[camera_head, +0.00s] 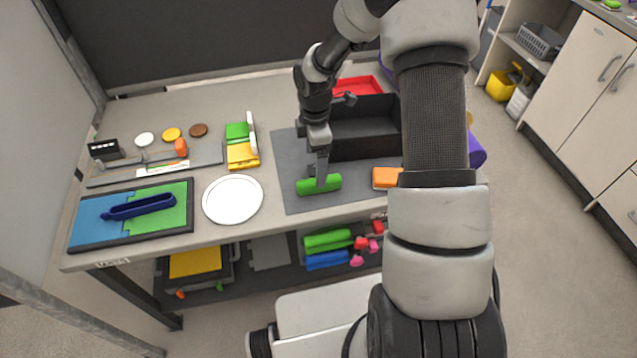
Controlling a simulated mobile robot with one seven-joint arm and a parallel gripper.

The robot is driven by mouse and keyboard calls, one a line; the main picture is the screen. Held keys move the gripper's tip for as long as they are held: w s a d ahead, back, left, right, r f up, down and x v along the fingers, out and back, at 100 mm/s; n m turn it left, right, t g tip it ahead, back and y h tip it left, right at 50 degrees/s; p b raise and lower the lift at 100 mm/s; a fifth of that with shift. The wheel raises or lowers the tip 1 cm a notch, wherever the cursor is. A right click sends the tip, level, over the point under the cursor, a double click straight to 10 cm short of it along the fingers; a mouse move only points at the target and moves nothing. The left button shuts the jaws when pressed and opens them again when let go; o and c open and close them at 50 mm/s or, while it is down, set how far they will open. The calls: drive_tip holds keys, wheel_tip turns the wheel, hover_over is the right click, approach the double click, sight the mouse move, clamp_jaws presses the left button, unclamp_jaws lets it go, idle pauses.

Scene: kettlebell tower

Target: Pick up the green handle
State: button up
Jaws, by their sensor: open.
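The green handle (309,187) is a short bright green cylinder. It lies on its side on the grey mat (290,160), near the front edge of the table. My gripper (321,181) points down with its fingertips right at the handle and overlaps it in the picture. The gripper is open. One finger hides part of the handle's middle, and I cannot tell whether the fingers touch it.
A black open box (365,152) stands behind the handle, with a red tray (358,84) further back. An orange block (385,178) lies to the right. A white plate (233,199) and a blue-green board (165,222) lie to the left.

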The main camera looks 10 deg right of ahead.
wheel_tip(320, 180, down, 5)
drive_tip(key=shift+d+f+b, duration=0.1)
drive_tip(key=shift+d+b, duration=0.05)
drive_tip(key=shift+b, duration=0.25)
drive_tip(key=c, duration=1.2)
drive_tip(key=shift+r+p, duration=0.8)
drive_tip(key=shift+r, duration=4.3)
